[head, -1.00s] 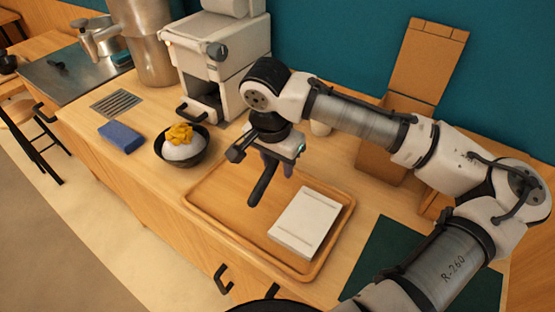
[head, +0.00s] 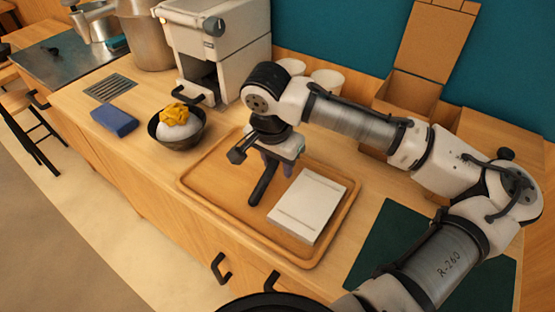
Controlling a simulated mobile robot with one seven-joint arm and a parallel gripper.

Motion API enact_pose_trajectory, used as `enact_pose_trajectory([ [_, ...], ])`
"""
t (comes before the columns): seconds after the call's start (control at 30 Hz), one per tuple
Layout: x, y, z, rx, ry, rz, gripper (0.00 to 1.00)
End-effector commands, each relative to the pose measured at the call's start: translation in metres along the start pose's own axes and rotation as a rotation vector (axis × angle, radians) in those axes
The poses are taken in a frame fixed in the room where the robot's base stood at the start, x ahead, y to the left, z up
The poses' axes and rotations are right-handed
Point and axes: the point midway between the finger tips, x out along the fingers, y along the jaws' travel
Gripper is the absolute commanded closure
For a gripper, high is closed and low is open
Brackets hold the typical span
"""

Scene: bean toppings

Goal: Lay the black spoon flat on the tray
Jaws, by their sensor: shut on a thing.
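The wooden tray (head: 222,208) lies on the counter in the middle of the head view. My gripper (head: 275,163) is over the back part of the tray, pointing down, shut on the black spoon (head: 262,186). The spoon slants down from the fingers toward the front left of the tray. Whether its lower end touches the tray I cannot tell. The spoon's upper part is hidden by the gripper.
A white rectangular block (head: 308,207) lies on the tray's right half. A dark bowl (head: 180,139) with white and yellow food stands just left of the tray. A blue sponge (head: 114,120), a white machine (head: 215,45), a dark green mat (head: 385,240) and a cardboard box (head: 425,65) are around it.

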Motion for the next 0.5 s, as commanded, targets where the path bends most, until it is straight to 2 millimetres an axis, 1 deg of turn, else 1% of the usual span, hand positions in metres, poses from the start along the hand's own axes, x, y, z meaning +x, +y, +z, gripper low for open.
enact_pose_trajectory([
  [0.13,-0.0003,0.0000,0.0000,0.000,0.000,0.000,0.84],
  [0.17,-0.0003,0.0000,-0.0001,0.000,0.000,0.000,0.60],
  [0.33,-0.0004,0.0000,-0.0001,0.000,0.000,0.000,0.38],
  [0.5,-0.0004,0.0000,-0.0002,0.000,0.001,0.000,0.37],
])
